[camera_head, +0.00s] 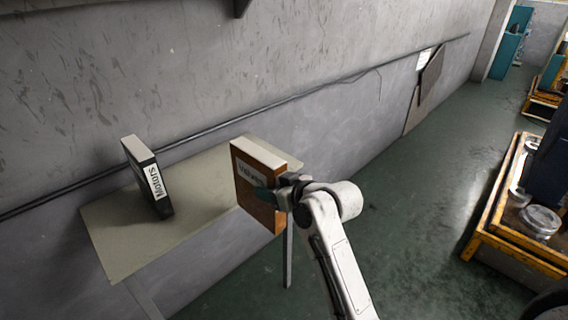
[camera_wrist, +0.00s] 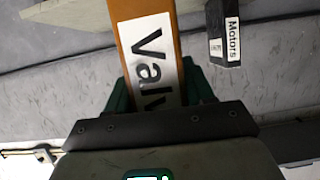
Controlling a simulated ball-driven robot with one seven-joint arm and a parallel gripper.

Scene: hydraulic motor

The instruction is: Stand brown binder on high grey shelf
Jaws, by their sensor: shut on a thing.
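The brown binder (camera_head: 258,203), with a white label reading "Valves", is upright and slightly tilted in the head view. My gripper (camera_head: 283,194) is shut on it from the right. In the wrist view the brown binder (camera_wrist: 147,40) stands between the fingers of my gripper (camera_wrist: 160,95), label facing the camera. The binder overlaps the right end of a pale grey-beige surface (camera_head: 115,235) by the wall; I cannot tell whether it touches it. A dark bracket-like piece (camera_head: 241,8) shows at the top edge; no high shelf board is clearly visible.
A black "Motors" binder (camera_head: 148,177) stands on the pale surface, left of the brown one; it also shows in the wrist view (camera_wrist: 223,35). A pipe (camera_head: 330,88) runs along the wall. A yellow-framed cart (camera_head: 510,237) is at right. Open green floor (camera_head: 420,190) lies between.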

